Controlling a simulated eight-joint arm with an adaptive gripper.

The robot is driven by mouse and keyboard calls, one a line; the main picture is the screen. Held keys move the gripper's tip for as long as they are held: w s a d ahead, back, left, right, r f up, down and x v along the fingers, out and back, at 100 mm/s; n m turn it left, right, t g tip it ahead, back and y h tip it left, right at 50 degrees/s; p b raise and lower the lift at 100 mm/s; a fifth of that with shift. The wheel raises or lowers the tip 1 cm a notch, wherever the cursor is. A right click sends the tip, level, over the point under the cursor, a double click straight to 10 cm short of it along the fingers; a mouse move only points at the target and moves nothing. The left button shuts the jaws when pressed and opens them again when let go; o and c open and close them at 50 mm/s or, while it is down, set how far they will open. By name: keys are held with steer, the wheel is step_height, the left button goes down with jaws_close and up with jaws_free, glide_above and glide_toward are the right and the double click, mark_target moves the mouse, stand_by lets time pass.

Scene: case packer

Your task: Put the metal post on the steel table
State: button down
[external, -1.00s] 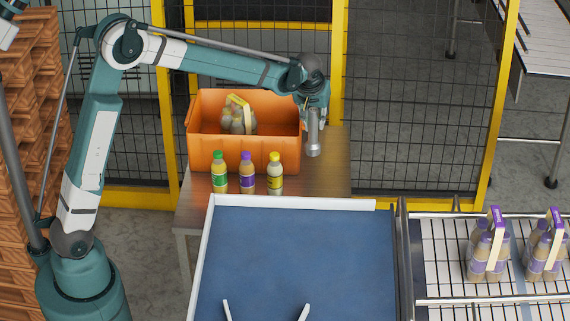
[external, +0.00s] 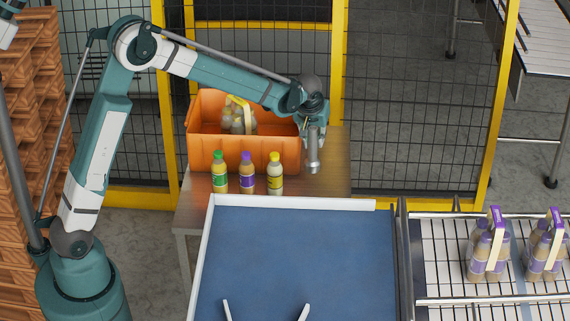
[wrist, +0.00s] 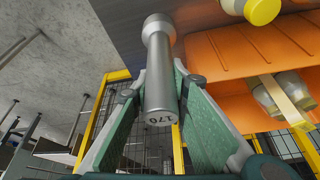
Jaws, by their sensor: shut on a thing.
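The metal post (external: 314,160) is a grey cylinder with a wider lower end. My gripper (external: 315,128) is shut on its upper part and holds it roughly upright at the right of the orange crate.
The orange crate (external: 205,150) holds a bottle pack (external: 238,118). Green-capped (external: 219,175), purple-capped (external: 247,175) and yellow-capped (external: 275,175) bottles stand in front of it. A blue-topped surface (external: 300,250) with a white rim lies nearer. The table's right side is clear.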

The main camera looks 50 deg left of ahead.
mark_target(312, 144)
steer(key=shift+f, duration=2.5)
steer(key=shift+f, duration=0.1)
steer(key=shift+f, duration=1.75)
steer(key=shift+f, duration=0.15)
steer(key=c, duration=2.3)
jaws_free()
steer(key=shift+o, duration=0.3)
steer(key=shift+v, duration=6.15)
steer(key=shift+w+a, duration=0.1)
